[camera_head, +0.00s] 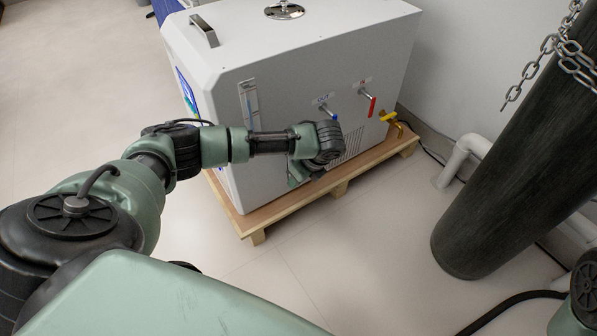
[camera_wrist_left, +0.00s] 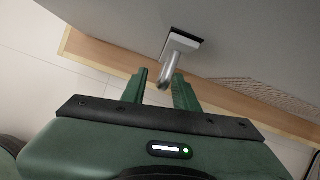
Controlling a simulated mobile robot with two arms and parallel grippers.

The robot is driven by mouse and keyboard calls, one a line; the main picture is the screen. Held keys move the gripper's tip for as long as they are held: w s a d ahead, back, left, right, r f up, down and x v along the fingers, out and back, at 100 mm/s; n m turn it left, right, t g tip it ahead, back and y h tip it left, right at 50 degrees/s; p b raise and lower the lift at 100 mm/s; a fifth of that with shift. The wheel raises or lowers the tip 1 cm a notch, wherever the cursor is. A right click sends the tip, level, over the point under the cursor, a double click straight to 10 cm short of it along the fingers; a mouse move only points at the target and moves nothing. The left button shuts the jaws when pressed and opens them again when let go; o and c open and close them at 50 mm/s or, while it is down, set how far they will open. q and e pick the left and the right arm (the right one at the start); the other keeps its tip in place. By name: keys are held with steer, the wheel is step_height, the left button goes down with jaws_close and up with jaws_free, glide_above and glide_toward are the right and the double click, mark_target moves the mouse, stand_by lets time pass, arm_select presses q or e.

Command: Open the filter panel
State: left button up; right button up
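The white distiller (camera_head: 290,75) stands on a wooden pallet (camera_head: 345,180). A vent grille (camera_head: 352,143) shows low on its front, partly behind my left wrist, and also in the left wrist view (camera_wrist_left: 265,92). In the left wrist view a silver handle (camera_wrist_left: 177,58) sticks out from a dark recess in the white panel (camera_wrist_left: 125,22). My left gripper (camera_wrist_left: 163,88) is open, its two green fingers apart, with the handle's lower end between or just beyond the tips. Contact cannot be told. In the head view my left gripper (camera_head: 297,175) is mostly hidden by the wrist. My right gripper is out of view.
A dark cylinder (camera_head: 500,170) with a chain (camera_head: 560,48) and white pipes (camera_head: 463,158) stand at the right. The floor before the pallet is clear.

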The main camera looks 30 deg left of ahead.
arm_select(q)
steer(key=shift+f, duration=0.1)
jaws_close()
stand_by(1.5)
